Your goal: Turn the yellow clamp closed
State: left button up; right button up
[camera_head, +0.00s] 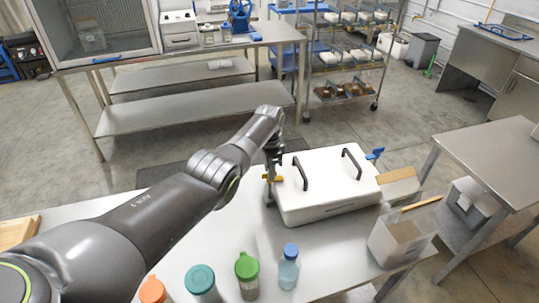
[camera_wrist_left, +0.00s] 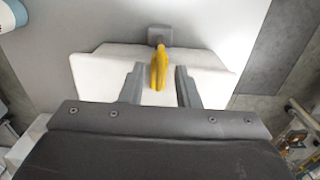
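The yellow clamp (camera_wrist_left: 160,68) sits between the two fingers of my left gripper (camera_wrist_left: 158,85) in the left wrist view. Gaps show on both sides of it, so the fingers are open around it. Its grey mount (camera_wrist_left: 159,36) is just beyond. In the head view the clamp (camera_head: 277,178) shows small at the left end of the white hopper box (camera_head: 328,186), and my left gripper (camera_head: 272,165) is right at it from above. The box has two black handles on its lid. My right gripper is not in view.
Capped bottles stand at the near table edge: orange, teal, green (camera_head: 247,275) and a blue one (camera_head: 289,268). A blue lever (camera_head: 376,154) is at the box's right end. The table between bottles and box is clear.

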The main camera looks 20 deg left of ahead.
pick_arm(q)
jog(key=shift+r, duration=0.45)
notch_tip(320, 180, up, 16)
jog(key=b, duration=0.1)
jog(key=shift+r, duration=0.15)
